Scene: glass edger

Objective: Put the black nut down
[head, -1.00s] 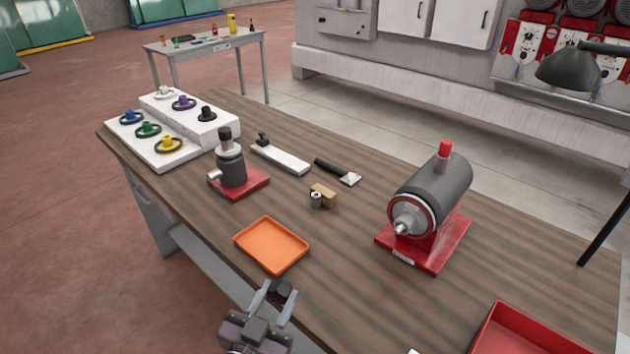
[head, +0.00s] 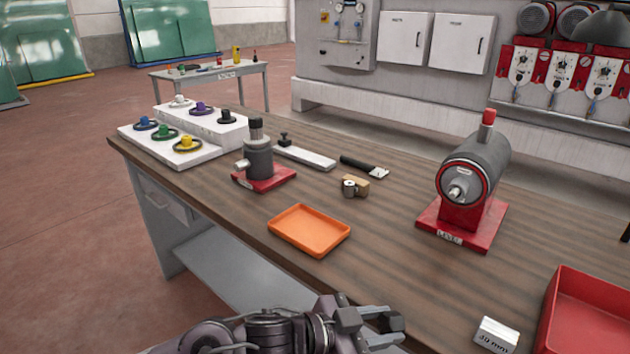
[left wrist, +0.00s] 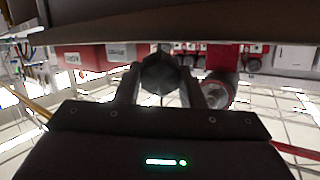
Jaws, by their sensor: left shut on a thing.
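My left gripper (head: 378,324) is at the bottom of the head view, by the near edge of the workbench (head: 400,268). It is shut on the black nut (head: 391,322), a small dark piece between the fingertips. In the left wrist view the nut (left wrist: 164,79) shows as a dark faceted block between the two fingers. An empty orange tray (head: 309,230) lies on the bench, up and left of the gripper. My right gripper is not in view.
A grey machine on a red base (head: 466,206) stands at the right. A red bin (head: 590,318) and a white "30 mm" block (head: 494,335) are at the lower right. A dark fixture on a red plate (head: 262,178) and white stands with coloured knobs (head: 160,150) are at the left.

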